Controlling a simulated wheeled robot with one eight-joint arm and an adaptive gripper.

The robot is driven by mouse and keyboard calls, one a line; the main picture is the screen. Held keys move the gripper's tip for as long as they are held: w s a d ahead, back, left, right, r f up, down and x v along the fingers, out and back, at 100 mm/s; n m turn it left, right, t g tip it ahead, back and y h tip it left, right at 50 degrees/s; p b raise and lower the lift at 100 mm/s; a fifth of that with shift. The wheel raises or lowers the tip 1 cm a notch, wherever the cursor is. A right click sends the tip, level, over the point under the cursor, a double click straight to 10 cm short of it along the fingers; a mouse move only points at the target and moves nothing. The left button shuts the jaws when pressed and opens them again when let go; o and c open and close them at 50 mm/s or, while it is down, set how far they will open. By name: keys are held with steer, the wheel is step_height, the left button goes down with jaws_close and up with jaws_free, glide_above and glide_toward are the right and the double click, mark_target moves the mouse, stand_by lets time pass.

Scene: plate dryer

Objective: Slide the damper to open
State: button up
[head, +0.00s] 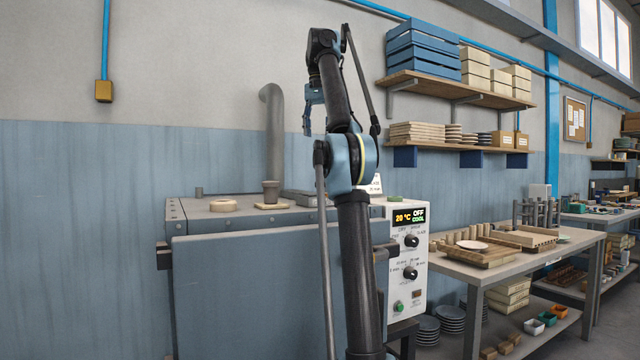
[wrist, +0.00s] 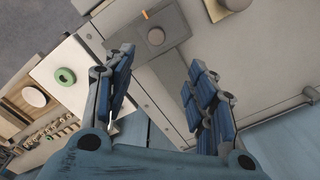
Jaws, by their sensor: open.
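My gripper (head: 311,108) is high above the dryer in the head view, fingers down. In the wrist view its fingers (wrist: 160,60) are spread with nothing between them. Below them is the top of the blue-grey dryer (head: 240,217).
The control box (head: 408,262) stands at the right, reading OFF and COOL. A workbench (head: 485,266) is further right; shelves (head: 460,92) hang above.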

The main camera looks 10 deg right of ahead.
steer(key=f, duration=1.7)
steer(key=shift+d+f, duration=0.15)
steer(key=shift+d, duration=0.2)
